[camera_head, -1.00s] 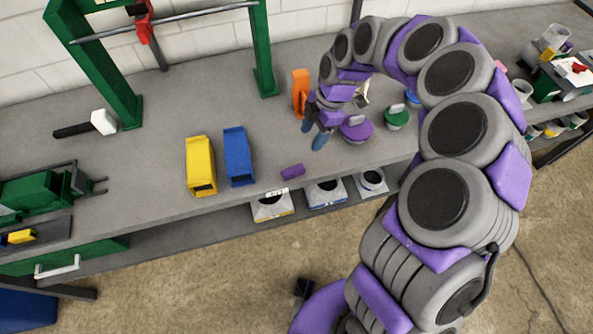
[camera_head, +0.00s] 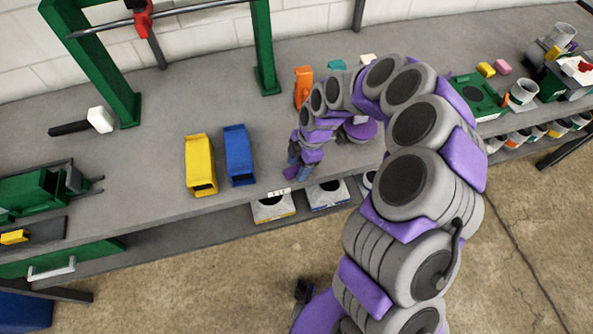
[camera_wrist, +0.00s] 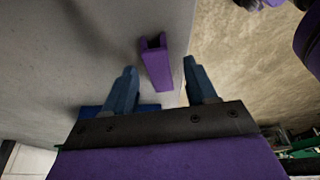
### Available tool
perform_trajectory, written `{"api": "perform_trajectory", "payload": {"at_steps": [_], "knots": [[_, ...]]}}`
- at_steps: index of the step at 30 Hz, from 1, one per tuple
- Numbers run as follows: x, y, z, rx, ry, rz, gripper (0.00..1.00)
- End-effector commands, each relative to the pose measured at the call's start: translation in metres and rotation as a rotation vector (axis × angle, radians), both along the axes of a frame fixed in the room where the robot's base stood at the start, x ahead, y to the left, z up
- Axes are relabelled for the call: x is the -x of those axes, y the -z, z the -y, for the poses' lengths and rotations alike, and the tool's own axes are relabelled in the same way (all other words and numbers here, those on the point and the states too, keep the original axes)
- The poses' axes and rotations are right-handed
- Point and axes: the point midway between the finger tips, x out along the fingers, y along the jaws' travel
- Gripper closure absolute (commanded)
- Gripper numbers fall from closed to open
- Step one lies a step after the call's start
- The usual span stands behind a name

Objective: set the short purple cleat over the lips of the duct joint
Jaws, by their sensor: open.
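The short purple cleat (camera_wrist: 156,62) is a small channel-shaped piece on the grey bench near its front edge. In the wrist view it lies in line with the gap between the two blue fingers of my gripper (camera_wrist: 160,70). My gripper is open, and the cleat looks clear of both fingers. In the head view my gripper (camera_head: 299,163) is over the cleat (camera_head: 290,173), hiding most of it. I cannot tell for certain which piece is the duct joint; a green box-shaped piece with grey plates (camera_head: 35,190) stands at the far left.
A yellow piece (camera_head: 200,168) and a blue piece (camera_head: 238,157) stand on the bench left of my gripper. An orange piece (camera_head: 303,87) stands behind it. A hammer (camera_head: 88,122) lies at left below a green frame (camera_head: 265,55). Containers (camera_head: 272,208) sit under the front edge.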

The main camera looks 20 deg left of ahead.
Motion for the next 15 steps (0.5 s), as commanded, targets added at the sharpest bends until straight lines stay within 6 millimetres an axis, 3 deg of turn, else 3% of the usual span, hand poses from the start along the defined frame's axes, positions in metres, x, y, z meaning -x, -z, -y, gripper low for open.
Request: {"api": "perform_trajectory", "payload": {"at_steps": [8,15], "knots": [[0.0006,0.0039,0.0023,-0.006,0.001,0.003,0.44],[0.0007,0.0036,0.0035,-0.007,0.001,0.002,0.67]]}}
